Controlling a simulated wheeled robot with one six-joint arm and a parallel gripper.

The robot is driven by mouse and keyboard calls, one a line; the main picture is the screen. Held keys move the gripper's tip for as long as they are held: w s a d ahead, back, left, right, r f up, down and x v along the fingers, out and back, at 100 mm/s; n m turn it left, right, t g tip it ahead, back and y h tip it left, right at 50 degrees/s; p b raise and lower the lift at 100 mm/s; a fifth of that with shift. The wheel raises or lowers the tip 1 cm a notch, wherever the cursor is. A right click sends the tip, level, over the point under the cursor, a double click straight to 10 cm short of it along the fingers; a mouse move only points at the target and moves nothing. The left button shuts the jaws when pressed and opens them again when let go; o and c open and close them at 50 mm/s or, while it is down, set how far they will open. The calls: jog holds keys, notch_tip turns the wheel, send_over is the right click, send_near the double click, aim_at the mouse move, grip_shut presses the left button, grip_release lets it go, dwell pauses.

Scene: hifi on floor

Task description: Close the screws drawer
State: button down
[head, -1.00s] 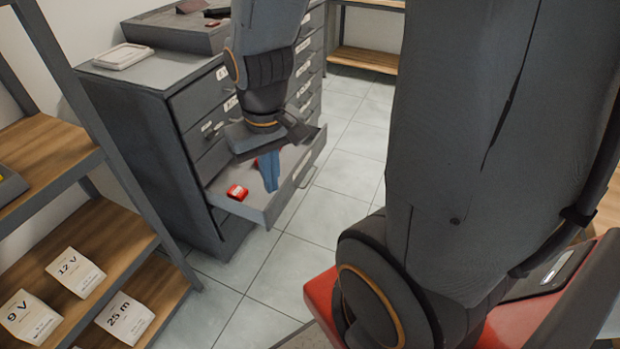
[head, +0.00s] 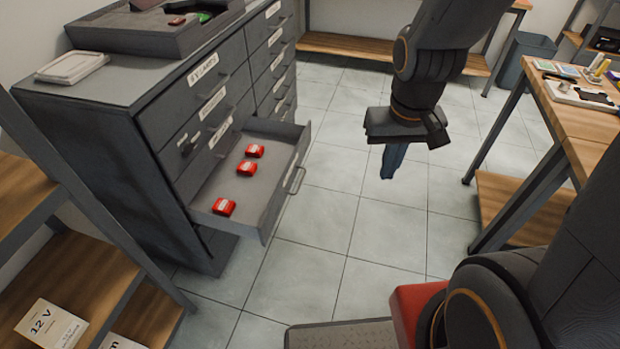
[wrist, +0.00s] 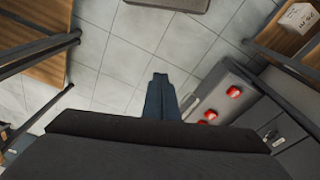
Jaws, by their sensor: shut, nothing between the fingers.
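An open grey drawer (head: 272,190) sticks out from the dark grey cabinet (head: 105,140), with a bar handle (head: 295,181) on its front. Three red boxes lie in it: one near the back (head: 255,151), one in the middle (head: 246,168) and one near the left side (head: 224,207). I cannot read the drawer's own label. My gripper (head: 388,176) points down over the floor, to the right of the drawer front and apart from it. Its blue fingers are together and empty. The wrist view shows the fingers (wrist: 160,88) and the drawer (wrist: 215,92) to their right.
A wooden workbench (head: 560,115) with small items stands at the right. A shelf (head: 75,275) with white boxes stands at the left front. A tray (head: 150,28) sits on the cabinet top. Tiled floor (head: 345,215) is clear between drawer and bench.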

jog(key=w+a+f+m+t+b, duration=0.1)
jog(key=w+a+f+b, duration=0.15)
jog(key=w+f, duration=0.35)
jog(key=w+a+f+t+b, duration=0.1)
jog(key=w+f+b, duration=0.2)
jog(key=w+f, duration=0.3)
jog(key=m+t+y+b, duration=0.2)
jog(key=t+y+b, duration=0.15)
jog(key=b, duration=0.35)
send_near(284, 184)
notch_tip(284, 184, down, 4)
jog(key=w, duration=0.2)
jog(key=shift+w+a+r+g+y+p, duration=0.1)
jog(key=shift+w+a+g+y+p, duration=0.2)
jog(key=shift+w+a, duration=0.15)
jog(key=shift+w, duration=0.1)
